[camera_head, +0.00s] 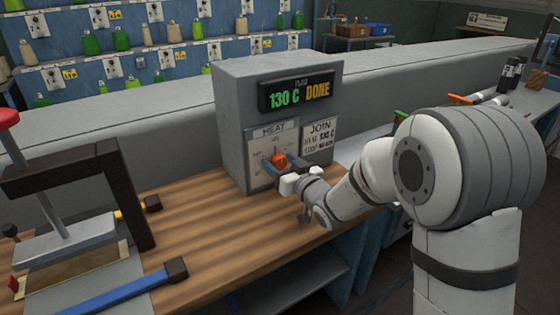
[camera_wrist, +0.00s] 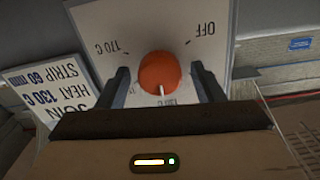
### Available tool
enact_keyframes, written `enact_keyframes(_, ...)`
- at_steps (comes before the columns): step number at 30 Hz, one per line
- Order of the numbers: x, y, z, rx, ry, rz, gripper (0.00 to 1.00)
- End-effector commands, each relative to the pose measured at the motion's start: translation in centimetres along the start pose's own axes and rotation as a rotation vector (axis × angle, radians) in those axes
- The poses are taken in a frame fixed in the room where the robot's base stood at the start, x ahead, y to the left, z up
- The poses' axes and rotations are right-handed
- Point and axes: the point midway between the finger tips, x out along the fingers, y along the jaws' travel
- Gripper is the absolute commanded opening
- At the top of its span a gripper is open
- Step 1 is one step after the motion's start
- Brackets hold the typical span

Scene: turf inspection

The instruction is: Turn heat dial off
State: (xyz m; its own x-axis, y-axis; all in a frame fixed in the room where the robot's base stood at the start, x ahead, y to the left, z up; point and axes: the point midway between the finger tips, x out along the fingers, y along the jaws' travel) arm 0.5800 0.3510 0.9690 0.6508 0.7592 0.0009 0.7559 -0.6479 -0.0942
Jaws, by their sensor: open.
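The orange heat dial (camera_wrist: 160,72) sits on a pale plate (camera_wrist: 95,20) that appears upside down in the wrist view. Its white pointer faces the bottom of that picture, toward a partly hidden label. "OFF" is at the plate's upper right and "170 C" at its left. My gripper (camera_wrist: 161,70) is open, with one dark finger on each side of the dial; contact cannot be told. In the head view the dial (camera_head: 279,160) is on the front of a grey box (camera_head: 229,130), under "HEAT", with my wrist before it. The display (camera_head: 298,92) reads "130 C DONE".
A "JOIN" notice (camera_head: 321,140) is right of the dial plate. The box stands on a wooden bench (camera_head: 215,235). A press with a red knob (camera_head: 8,119) and a blue-handled bar (camera_head: 115,296) are at the left. The bench between is mostly clear.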

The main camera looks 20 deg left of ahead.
Motion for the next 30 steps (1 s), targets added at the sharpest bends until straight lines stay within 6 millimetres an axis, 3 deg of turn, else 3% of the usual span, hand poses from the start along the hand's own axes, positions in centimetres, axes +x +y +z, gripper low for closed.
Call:
enact_keyframes(9,0.43,-0.04,0.06,0.000,-0.001,0.000,0.61)
enact_keyframes(25,0.42,-0.09,0.06,0.000,-0.001,-0.001,0.18)
enact_keyframes(30,0.43,-0.10,0.12,-0.005,-0.001,-0.001,0.16)
